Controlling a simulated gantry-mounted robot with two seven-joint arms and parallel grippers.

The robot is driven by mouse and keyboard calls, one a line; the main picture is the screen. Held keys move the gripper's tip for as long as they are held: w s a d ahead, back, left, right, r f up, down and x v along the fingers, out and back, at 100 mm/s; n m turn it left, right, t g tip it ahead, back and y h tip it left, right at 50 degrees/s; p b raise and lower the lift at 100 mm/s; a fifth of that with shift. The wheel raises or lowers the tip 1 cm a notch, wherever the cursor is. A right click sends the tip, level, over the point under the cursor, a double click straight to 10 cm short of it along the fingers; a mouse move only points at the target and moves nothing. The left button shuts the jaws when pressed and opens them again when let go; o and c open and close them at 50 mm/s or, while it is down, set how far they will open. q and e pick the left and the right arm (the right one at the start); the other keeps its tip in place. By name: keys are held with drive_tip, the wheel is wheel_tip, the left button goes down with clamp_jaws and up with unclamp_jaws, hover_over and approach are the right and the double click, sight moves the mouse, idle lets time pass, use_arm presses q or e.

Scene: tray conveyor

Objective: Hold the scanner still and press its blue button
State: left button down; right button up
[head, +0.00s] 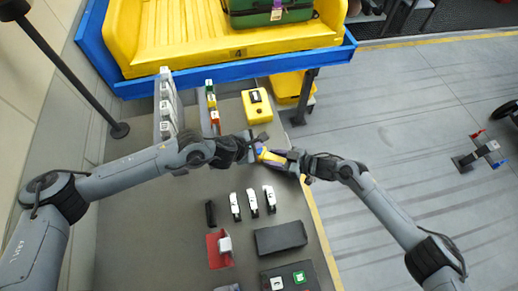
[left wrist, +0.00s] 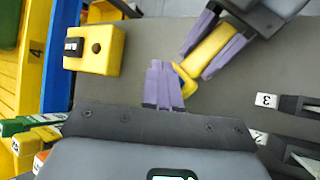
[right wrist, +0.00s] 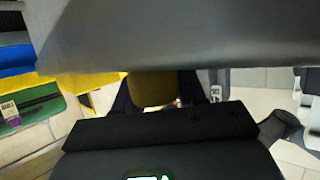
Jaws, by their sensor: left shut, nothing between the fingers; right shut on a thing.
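The yellow scanner (head: 272,157) is above the grey table, held by my right gripper (head: 283,159). In the left wrist view the scanner (left wrist: 207,46) lies between that gripper's two purple fingers. In the right wrist view a yellow part (right wrist: 153,88) shows between the dark fingers. A small blue spot (head: 260,150) shows at the scanner's left end in the head view. My left gripper (head: 254,147) is shut and empty. Its purple fingertips (left wrist: 163,85) are right at the scanner's near end. I cannot tell whether they touch it, and the button's face is hidden in the left wrist view.
A yellow box (head: 257,106) with a black top piece stands behind the grippers. Several small white and black items, a red tray (head: 213,250), a black tray (head: 280,238) and a button panel (head: 290,278) lie nearer. A blue-edged yellow conveyor tray (head: 150,62) is at the back.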

use_arm(q)
drive_tip(key=shift+f, duration=0.7)
drive_tip(key=shift+f, duration=0.1)
idle(1.6)
drive_tip(key=shift+f, duration=0.3)
drive_tip(key=shift+f, duration=0.4)
idle(0.7)
drive_tip(key=shift+r, duration=0.15)
idle(0.3)
drive_tip(key=shift+r, duration=0.7)
drive_tip(key=shift+r, duration=0.1)
drive_tip(key=shift+r, duration=2.4)
